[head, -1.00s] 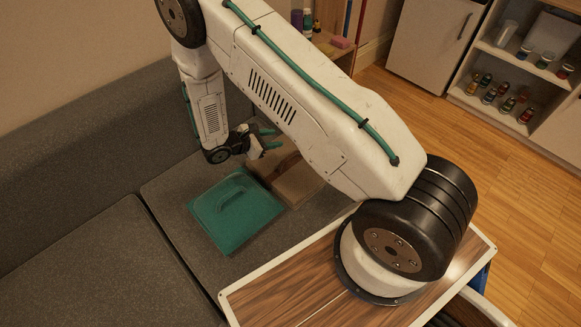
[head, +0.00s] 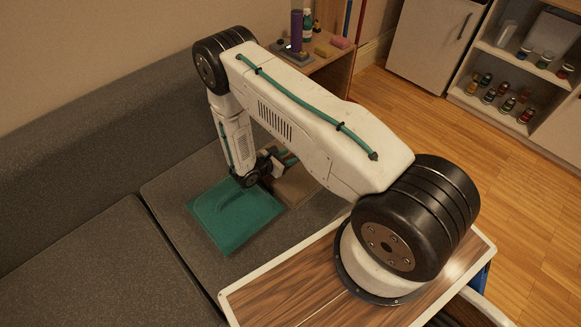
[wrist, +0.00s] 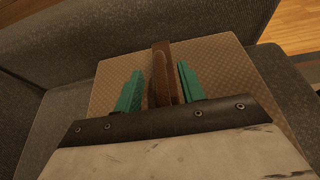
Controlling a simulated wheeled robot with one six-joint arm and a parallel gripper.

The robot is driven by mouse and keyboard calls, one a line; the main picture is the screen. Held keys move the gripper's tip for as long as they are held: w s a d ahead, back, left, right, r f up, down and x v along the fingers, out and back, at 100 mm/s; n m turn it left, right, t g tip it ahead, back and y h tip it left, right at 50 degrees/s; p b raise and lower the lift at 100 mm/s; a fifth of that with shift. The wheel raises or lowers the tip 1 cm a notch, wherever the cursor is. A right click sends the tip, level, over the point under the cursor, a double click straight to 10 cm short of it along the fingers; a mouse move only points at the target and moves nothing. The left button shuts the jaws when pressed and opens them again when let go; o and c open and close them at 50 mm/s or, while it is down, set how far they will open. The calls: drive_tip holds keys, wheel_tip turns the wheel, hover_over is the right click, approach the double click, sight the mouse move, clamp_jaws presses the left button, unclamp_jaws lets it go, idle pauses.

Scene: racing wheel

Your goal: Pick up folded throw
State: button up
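A tan, quilted-looking square piece with a raised brown strap lies on the grey sofa seat; it looks like the folded throw (wrist: 225,70). In the head view the folded throw (head: 298,187) is partly hidden behind my arm. My gripper (wrist: 160,88) is over it, with its two teal fingers apart, one on each side of the brown strap (wrist: 164,62). A gap shows between fingers and strap. How deep the fingertips reach, and whether they touch the throw, I cannot tell.
A teal flat square piece with a raised handle (head: 232,218) lies on the seat just left of the throw. The sofa backrest (head: 90,135) rises behind. A wooden side table (head: 335,62) with bottles and small items stands beyond. The left seat cushion is clear.

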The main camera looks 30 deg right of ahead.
drive_tip(key=shift+d, duration=0.1)
clamp_jaws()
idle(1.4)
